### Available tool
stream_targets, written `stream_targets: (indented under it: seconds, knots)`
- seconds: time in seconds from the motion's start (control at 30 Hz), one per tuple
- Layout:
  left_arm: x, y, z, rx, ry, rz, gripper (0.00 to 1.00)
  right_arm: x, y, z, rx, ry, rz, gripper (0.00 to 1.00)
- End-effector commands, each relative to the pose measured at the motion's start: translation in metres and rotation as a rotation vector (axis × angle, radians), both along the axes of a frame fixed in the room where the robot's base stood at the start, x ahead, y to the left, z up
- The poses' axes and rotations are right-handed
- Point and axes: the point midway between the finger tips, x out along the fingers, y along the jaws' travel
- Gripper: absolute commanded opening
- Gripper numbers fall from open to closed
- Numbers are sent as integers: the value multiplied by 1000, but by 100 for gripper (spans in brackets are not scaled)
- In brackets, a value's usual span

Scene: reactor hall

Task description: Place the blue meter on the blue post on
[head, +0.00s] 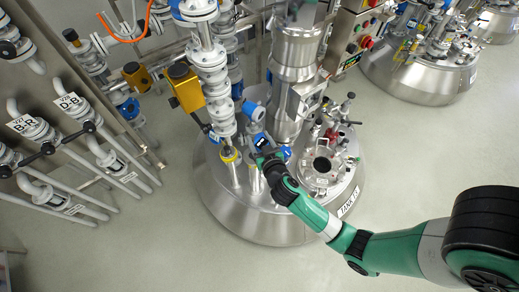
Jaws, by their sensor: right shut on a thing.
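My right arm comes in from the right, and its gripper (265,157) is over the top of the steel tank. It is shut on the blue meter (261,142), which has a dark display face. The meter is held close above the tank lid, among the fittings. A short upright post (254,178) stands on the lid just left of the gripper. I cannot make out its colour, or whether the meter touches any post. My left gripper is not in view.
The tank (235,215) carries crowded fittings. A tall flanged pipe column (213,75) rises left of the meter, with a yellow box (185,87) beside it. A steel column (293,75) stands behind. A round port (322,165) lies to the right. The floor in front is clear.

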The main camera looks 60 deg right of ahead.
Motion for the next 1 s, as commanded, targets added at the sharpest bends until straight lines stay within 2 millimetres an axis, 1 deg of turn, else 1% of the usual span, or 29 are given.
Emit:
stream_targets:
  seconds: [0.03,0.1,0.23,0.4,0.47,0.57,0.67,0.93,1.0]
  knots:
    - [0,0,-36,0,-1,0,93,-1,-18,-27,-2,-6,-72,0]
    - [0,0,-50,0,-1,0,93,-5,-38,-33,-1,-7,-157,0]
    - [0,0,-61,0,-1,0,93,-11,-58,-36,-1,-4,-248,0]
    - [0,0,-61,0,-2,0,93,-13,-62,-33,-1,-1,-270,0]
    - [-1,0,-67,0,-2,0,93,-11,-65,-36,-1,-1,-270,0]
    - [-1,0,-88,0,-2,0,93,-3,-75,-48,0,-5,-271,0]
    - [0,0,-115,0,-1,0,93,9,-90,-60,0,-6,-271,0]
    - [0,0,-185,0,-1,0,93,46,-137,-88,0,-4,-269,0]
    - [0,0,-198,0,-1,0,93,54,-147,-105,0,1,-268,0]
